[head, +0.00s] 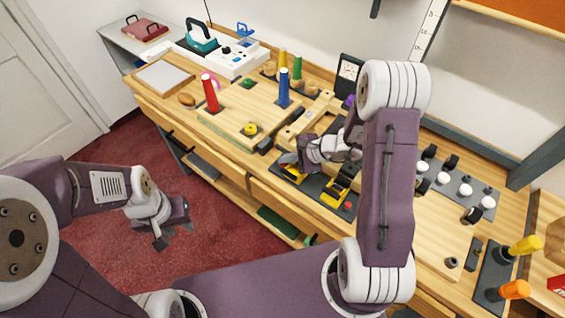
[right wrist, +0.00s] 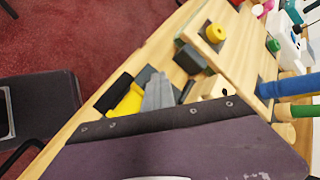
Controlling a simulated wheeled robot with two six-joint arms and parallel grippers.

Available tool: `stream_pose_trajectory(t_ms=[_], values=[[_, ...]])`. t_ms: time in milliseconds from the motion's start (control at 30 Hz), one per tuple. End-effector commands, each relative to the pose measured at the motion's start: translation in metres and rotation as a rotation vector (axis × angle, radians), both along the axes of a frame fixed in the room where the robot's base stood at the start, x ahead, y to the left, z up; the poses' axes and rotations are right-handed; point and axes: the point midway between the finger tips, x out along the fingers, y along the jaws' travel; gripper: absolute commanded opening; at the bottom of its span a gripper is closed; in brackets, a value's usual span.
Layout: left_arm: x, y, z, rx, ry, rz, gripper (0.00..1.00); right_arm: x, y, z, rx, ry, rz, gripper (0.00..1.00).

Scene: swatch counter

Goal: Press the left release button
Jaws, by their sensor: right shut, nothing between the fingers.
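Two yellow-and-black devices sit on a dark plate at the bench's front edge in the head view. The right device (head: 335,193) has a red button (head: 348,206) beside it. The left device (head: 292,174) is partly covered by my right gripper (head: 286,158), and I cannot see a button on it. My right gripper is shut and empty, its fingertips over or right beside the left device. In the right wrist view the grey fingers (right wrist: 158,92) overlap that yellow device (right wrist: 125,103); contact cannot be told. My left gripper (head: 174,228) is open and empty above the red floor.
A wooden board with a yellow knob (head: 250,129) and a red cylinder (head: 210,93) lie left of the devices. Blue (head: 284,88) and yellow posts stand behind. White knobs (head: 443,178) are to the right, partly behind my right arm. Black blocks (head: 265,146) sit near the gripper.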

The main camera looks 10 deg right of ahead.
Motion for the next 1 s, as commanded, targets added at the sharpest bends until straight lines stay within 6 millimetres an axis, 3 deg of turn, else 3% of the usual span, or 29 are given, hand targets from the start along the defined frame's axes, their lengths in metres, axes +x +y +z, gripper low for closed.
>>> stream_pose_trajectory(t_ms=[200, 533, 1000], values=[[0.000, 0.000, 0.001, 0.000, 0.000, 0.000, 0.36, -0.002, -0.001, -0.001, -0.003, 0.007, -0.001, 0.00], [0.000, 0.000, 0.012, 0.000, 0.000, 0.000, 0.36, -0.001, -0.002, 0.017, -0.003, 0.005, -0.001, 0.00], [0.000, 0.000, 0.019, 0.000, 0.000, 0.000, 0.36, 0.000, -0.001, 0.027, -0.001, 0.001, -0.001, 0.00]])
